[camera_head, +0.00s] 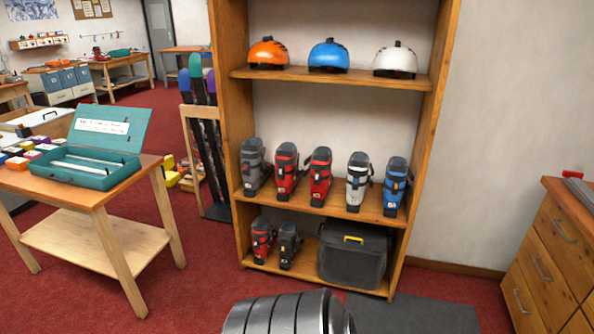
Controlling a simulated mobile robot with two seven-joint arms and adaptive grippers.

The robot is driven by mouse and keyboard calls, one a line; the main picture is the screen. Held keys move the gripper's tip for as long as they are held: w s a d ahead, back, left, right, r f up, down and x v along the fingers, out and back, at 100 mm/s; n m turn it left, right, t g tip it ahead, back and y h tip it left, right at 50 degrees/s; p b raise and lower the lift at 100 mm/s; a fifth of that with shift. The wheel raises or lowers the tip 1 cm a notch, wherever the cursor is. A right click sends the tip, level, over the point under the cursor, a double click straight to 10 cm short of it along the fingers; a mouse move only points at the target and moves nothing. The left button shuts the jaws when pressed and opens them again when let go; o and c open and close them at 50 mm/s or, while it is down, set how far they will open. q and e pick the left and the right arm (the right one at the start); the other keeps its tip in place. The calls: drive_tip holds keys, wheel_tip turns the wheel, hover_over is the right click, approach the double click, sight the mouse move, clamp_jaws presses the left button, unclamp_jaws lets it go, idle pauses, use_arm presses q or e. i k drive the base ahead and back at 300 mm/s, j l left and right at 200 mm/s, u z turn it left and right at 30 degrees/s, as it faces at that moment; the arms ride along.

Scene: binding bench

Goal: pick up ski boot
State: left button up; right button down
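Several ski boots stand upright in a row on the middle shelf of a wooden rack: a grey boot (252,168), two red boots (286,172) (320,176), a white-grey boot (358,182) and a blue boot (395,188). On the bottom shelf stand a smaller red boot (262,240) and a dark grey boot (288,245). Neither of my grippers shows. A ribbed grey part of mine at the bottom centre covers a little of the floor in front of the rack.
The wooden rack (228,112) also holds orange (267,53), blue (328,56) and white (395,60) helmets and a black case (352,256). A table (85,196) with an open teal box (92,168) stands left. Drawers (552,262) stand right. Red carpet (190,300) lies clear in front.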

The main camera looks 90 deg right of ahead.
sight(321, 176)
drive_tip(key=z, duration=2.95)
drive_tip(key=i+l+u, duration=0.1)
drive_tip(key=i+l, duration=0.15)
drive_tip(key=i, duration=0.2)
drive_tip(key=i+l+u, duration=0.15)
drive_tip(key=i, duration=0.3)
drive_tip(key=i+l+u, duration=0.1)
drive_tip(key=i+l, duration=0.3)
